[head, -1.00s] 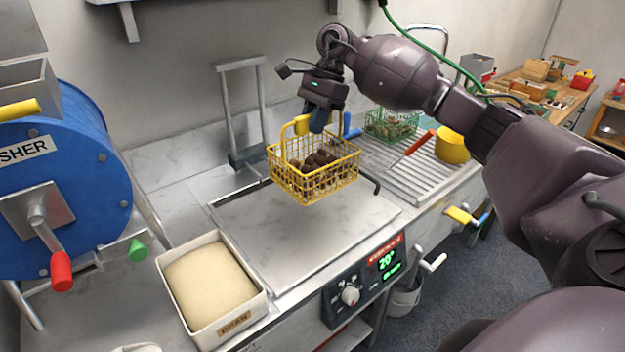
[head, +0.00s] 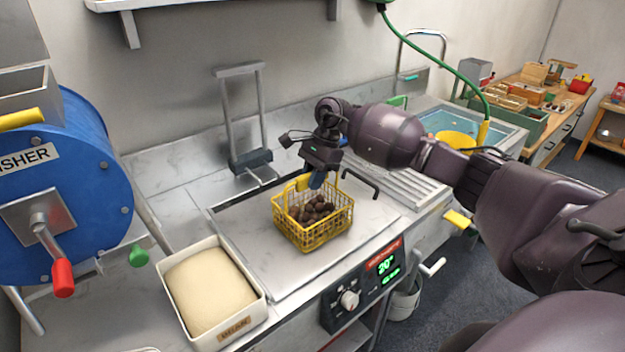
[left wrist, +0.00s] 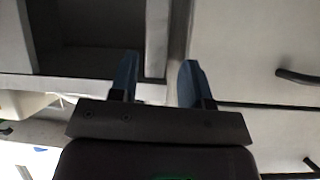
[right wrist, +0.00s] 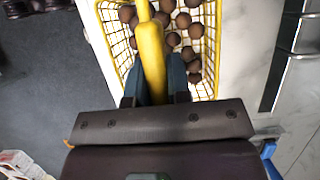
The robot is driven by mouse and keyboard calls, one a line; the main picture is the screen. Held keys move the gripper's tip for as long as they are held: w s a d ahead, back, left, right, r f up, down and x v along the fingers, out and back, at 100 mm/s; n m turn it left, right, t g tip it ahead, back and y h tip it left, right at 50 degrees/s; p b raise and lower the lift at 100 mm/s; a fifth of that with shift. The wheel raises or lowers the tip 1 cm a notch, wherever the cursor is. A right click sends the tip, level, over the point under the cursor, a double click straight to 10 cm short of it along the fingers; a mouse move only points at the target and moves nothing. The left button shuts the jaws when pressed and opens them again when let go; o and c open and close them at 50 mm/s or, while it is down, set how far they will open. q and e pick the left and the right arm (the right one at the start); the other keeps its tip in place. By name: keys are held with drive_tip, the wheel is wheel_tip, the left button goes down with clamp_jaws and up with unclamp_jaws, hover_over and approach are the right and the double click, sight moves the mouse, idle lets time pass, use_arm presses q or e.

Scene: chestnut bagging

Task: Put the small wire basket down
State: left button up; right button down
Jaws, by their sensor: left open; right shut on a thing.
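The small yellow wire basket (head: 313,240) holds several brown chestnuts (head: 318,208). In the head view it is at the flat metal plate (head: 260,250) on the counter, upright; I cannot tell for sure whether its bottom touches. My right gripper (head: 316,180) is above the basket's back left side, shut on its yellow handle. In the right wrist view the handle (right wrist: 150,50) runs between the fingers (right wrist: 155,85), with chestnuts beyond it. My left gripper (left wrist: 158,80) is open and empty in the left wrist view, facing grey cabinet fronts. It is not in the head view.
A cream bin of bran (head: 262,300) stands left of the plate. A blue drum (head: 80,190) with a red-handled crank is at far left. A control panel (head: 365,288) is on the counter's front. A ribbed drainboard (head: 400,180) and water basin (head: 480,130) lie to the right.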

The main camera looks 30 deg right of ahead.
drive_tip(key=shift+f, duration=0.2)
use_arm(q)
drive_tip(key=shift+s, duration=0.2)
use_arm(e)
drive_tip(key=shift+f, duration=0.15)
drive_tip(key=c, duration=1.1)
unclamp_jaws()
use_arm(q)
drive_tip(key=shift+s+f, duration=0.1)
drive_tip(key=shift+f, duration=0.15)
